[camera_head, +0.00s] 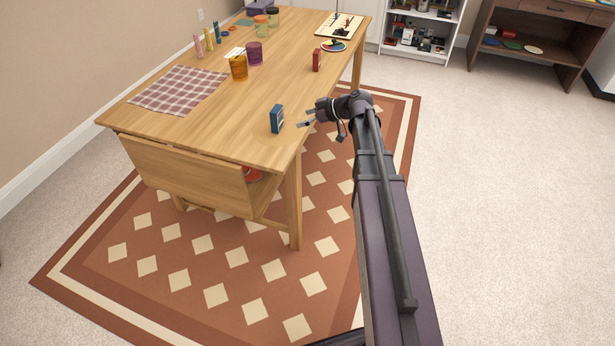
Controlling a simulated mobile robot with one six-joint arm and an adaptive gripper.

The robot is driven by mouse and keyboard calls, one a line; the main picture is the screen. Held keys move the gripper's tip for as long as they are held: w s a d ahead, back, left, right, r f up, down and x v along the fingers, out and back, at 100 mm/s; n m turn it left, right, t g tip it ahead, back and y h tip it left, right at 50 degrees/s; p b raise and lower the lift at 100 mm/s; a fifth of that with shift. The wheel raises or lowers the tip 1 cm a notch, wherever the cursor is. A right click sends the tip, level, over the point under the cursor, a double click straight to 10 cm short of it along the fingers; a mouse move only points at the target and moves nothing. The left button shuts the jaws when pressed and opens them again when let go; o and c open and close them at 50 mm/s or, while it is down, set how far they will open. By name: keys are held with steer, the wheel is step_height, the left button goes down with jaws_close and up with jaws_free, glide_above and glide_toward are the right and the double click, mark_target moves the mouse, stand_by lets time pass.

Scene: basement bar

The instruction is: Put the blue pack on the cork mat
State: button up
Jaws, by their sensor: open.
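A small blue pack (277,119) stands upright on the wooden table (215,122), near its right front edge. It has a pale patch on its right-hand side. My gripper (306,119) is open and empty, just right of the pack, with its fingers pointing left toward it. A gap shows between the fingertips and the pack. I cannot make out a cork mat for certain in this view.
A checked cloth (178,90) lies at the table's left. An amber cup (238,67), a purple cup (254,53) and bottles stand farther back. A red pack (316,60) stands near the right edge, before a round multicoloured piece (334,46) and a board (331,28). The table's middle is clear.

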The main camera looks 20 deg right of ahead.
steer(key=s+a+f+m+g+h, duration=0.1)
steer(key=s+f+m+g+h, duration=0.1)
steer(key=s, duration=0.5)
steer(key=s+a+f+m+g+h, duration=0.2)
steer(key=s+f+m+h, duration=0.2)
steer(key=s, duration=0.4)
steer(key=s+a+f+m+g+h, duration=0.2)
steer(key=s+f+m+h, duration=0.1)
steer(key=s, duration=0.4)
steer(key=shift+s+a+f+m+g+h, duration=0.3)
steer(key=shift+f+m+g+h, duration=0.15)
steer(key=shift+h, duration=0.25)
steer(key=shift+r, duration=0.2)
step_height(320, 180, up, 16)
steer(key=p, duration=1.6)
steer(key=shift+r+p, duration=0.25)
steer(key=shift+p, duration=0.15)
